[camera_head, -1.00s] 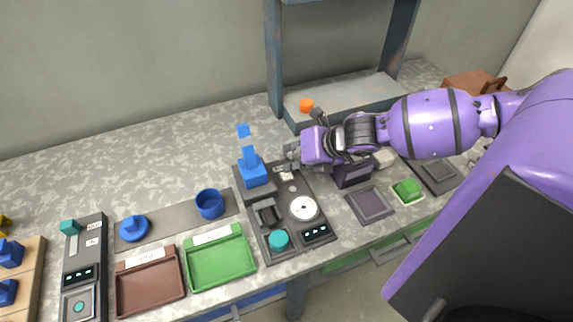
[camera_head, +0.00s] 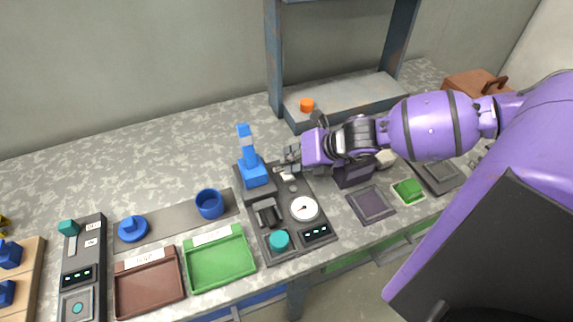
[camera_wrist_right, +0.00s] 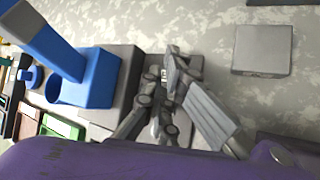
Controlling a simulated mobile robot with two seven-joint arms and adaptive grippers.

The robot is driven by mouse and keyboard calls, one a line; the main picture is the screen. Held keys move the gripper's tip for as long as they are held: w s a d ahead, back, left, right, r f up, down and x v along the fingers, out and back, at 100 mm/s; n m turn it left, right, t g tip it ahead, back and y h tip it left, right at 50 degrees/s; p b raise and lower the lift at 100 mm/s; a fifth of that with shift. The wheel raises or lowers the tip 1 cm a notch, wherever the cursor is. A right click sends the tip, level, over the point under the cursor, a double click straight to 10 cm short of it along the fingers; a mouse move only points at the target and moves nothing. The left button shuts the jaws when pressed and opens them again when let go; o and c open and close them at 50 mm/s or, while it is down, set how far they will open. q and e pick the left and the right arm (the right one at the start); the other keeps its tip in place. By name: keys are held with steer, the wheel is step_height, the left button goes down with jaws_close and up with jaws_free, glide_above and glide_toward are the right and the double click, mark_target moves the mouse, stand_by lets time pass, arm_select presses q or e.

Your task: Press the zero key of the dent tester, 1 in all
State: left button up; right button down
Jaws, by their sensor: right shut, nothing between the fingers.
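The dent tester (camera_head: 273,216) is a dark panel with a blue handled post (camera_head: 252,172), a white round dial (camera_head: 304,208), a teal knob (camera_head: 279,240) and a small display (camera_head: 316,234). My right gripper (camera_head: 289,163) is shut and empty at the tester's back edge, beside the blue post and close to a small pale label (camera_head: 286,175). A small grey round key (camera_head: 292,188) shows just in front of it. In the right wrist view the fingers (camera_wrist_right: 165,108) hang over the panel. I cannot tell whether they touch it. My left gripper is not in view.
Left of the tester are a green tray (camera_head: 220,260), a brown tray (camera_head: 150,285) and a blue cup (camera_head: 209,203). To the right are a dark pad (camera_head: 371,204) and a green block (camera_head: 408,190). A shelf (camera_head: 345,103) with an orange piece (camera_head: 307,105) stands behind.

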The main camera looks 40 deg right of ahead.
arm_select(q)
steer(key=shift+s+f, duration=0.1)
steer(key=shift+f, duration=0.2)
arm_select(e)
steer(key=shift+f, duration=0.45)
stand_by(0.3)
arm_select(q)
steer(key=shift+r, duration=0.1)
arm_select(e)
steer(key=shift+r, duration=0.1)
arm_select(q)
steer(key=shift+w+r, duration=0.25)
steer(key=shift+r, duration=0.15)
arm_select(e)
steer(key=shift+r, duration=0.75)
steer(key=shift+r+p, duration=0.4)
steer(key=shift+r, duration=0.25)
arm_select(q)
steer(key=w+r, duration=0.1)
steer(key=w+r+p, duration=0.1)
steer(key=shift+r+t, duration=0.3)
arm_select(e)
step_height(320, 180, up, 4)
steer(key=shift+f, duration=0.1)
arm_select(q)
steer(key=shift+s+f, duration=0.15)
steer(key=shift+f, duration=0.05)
